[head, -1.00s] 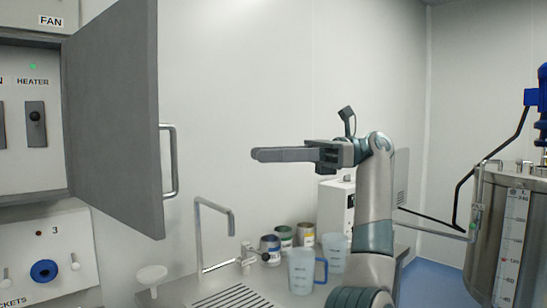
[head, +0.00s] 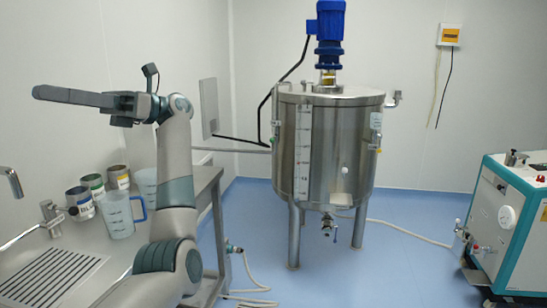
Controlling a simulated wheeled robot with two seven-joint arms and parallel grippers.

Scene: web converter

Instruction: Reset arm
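My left arm rises from the bottom of the head view, bent at the top. Its gripper (head: 38,92) points left, with long grey fingers held level in the air above the counter. The fingers are seen side-on and overlap, so the gap between them cannot be judged. Nothing is seen hanging from them, and they appear apart from the wall and the cans. My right gripper is not in view.
A steel counter (head: 208,185) carries several cans (head: 80,203), a measuring jug (head: 117,215), a tap (head: 50,215) and a drain grate (head: 50,275). A steel tank (head: 335,150) on legs stands beyond. A green-and-white machine (head: 505,225) stands right.

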